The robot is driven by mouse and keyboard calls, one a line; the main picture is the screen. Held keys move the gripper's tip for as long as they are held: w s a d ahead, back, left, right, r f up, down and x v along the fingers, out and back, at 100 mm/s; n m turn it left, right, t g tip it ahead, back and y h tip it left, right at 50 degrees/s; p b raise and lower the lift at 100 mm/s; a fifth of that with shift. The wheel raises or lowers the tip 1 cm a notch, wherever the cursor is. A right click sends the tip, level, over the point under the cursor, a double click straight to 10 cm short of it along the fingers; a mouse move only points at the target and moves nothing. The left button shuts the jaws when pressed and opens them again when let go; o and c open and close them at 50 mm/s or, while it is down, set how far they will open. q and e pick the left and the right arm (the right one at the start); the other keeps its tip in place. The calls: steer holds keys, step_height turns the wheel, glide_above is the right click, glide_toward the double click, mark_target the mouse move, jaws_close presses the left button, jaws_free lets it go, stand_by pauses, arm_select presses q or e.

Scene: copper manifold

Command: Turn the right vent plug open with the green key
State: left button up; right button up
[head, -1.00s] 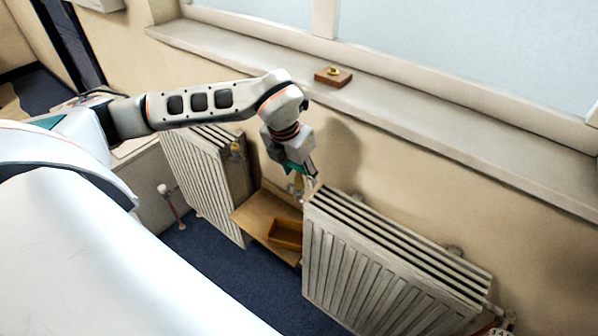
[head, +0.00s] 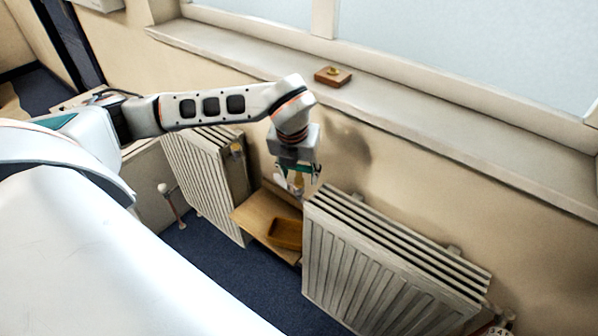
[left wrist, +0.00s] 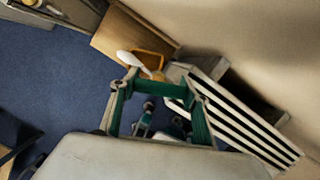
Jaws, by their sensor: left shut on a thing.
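My left gripper (head: 297,180) hangs beside the upper left end of the right radiator (head: 385,262). A small pale and yellowish piece shows by the fingertips. I cannot tell whether it is the right vent plug or part of the key, nor whether the key touches the plug. My right gripper is not in view.
A left radiator (head: 195,175) with a brass-coloured fitting stands across the gap. An orange-brown tray (head: 285,233) sits on a wooden shelf (head: 255,213) between the radiators. A wooden block (head: 340,80) with a brass piece is on the window sill (head: 430,110).

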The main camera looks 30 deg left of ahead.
arm_select(q)
steer(key=shift+n, duration=0.7)
steer(key=shift+f+n, duration=0.1)
steer(key=shift+n, duration=0.3)
steer(key=shift+s+f+n+g+y, duration=0.1)
steer(key=shift+n+g+y, duration=0.35)
steer(key=shift+n, duration=0.65)
